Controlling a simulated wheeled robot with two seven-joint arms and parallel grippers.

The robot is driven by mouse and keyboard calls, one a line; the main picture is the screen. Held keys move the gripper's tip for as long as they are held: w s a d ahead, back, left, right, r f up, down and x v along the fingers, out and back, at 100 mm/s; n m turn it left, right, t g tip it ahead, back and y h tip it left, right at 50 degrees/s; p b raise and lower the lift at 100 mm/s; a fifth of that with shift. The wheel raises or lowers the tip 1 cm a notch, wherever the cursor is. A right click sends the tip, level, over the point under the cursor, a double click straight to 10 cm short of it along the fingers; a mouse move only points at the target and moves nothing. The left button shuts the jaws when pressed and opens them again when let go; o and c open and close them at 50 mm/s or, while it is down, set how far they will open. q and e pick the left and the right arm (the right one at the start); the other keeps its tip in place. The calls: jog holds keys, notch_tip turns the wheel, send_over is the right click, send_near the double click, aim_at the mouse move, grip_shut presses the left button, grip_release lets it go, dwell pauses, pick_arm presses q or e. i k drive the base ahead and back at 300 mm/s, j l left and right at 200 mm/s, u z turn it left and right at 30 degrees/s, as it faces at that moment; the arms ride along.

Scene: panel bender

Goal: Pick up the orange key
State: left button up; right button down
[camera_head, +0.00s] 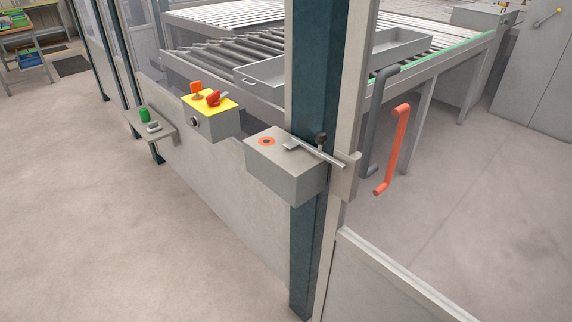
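A small orange piece (196,87), which looks like the orange key, stands upright on the yellow-topped grey box (213,123) left of the middle. A red switch or handle (213,98) sits right beside it on the same yellow top. I cannot tell how the orange piece is seated in the box. Neither of my grippers is in view.
A small shelf (160,137) holds a green piece (144,115). A grey box (285,168) with an orange ring is fixed by a dark post (309,240). An orange handle (393,150) stands to the right. The floor at left is clear.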

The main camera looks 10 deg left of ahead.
aim_at(195, 87)
jog(key=i+j, duration=0.2)
jog(key=j, duration=0.15)
jog(key=i+j, duration=0.2)
jog(key=j, duration=0.2)
jog(key=i+j, duration=0.45)
jog(key=j, duration=0.25)
jog(key=i+j, duration=0.2)
jog(key=j, duration=0.2)
jog(key=i+j, duration=0.2)
jog(key=j, duration=0.15)
jog(key=i+j, duration=0.2)
jog(key=j, duration=0.15)
jog(key=z, duration=0.05)
